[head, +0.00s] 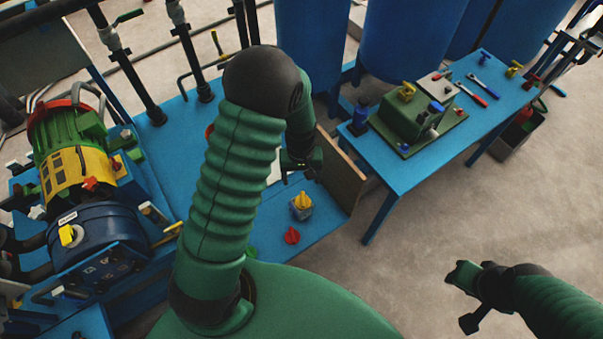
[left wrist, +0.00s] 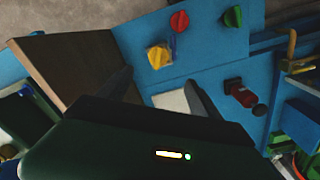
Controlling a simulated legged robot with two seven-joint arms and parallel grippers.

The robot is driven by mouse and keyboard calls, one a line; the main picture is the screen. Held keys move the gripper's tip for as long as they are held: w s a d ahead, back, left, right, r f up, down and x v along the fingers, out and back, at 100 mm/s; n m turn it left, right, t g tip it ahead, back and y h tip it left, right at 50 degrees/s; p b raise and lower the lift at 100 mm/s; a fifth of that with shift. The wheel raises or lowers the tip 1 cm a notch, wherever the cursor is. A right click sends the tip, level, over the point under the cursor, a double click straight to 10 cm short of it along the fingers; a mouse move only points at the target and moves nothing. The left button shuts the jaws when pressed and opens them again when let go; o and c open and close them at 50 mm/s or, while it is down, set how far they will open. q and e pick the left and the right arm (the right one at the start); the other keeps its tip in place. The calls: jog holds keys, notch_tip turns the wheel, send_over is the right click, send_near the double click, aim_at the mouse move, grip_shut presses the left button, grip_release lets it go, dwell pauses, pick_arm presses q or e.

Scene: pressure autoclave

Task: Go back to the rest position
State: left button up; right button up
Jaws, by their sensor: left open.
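My left arm hides part of the panel.
A red knob (head: 292,236) and a green knob (left wrist: 232,17) sit on the panel. The upright brown board (head: 342,178) edges it. A blue table (head: 385,190) with a green device (head: 415,115) stands right. A green and yellow motor (head: 72,160) stands left. Floor at lower right is clear.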

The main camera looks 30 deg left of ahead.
pick_arm(q)
jog(key=shift+r, duration=1)
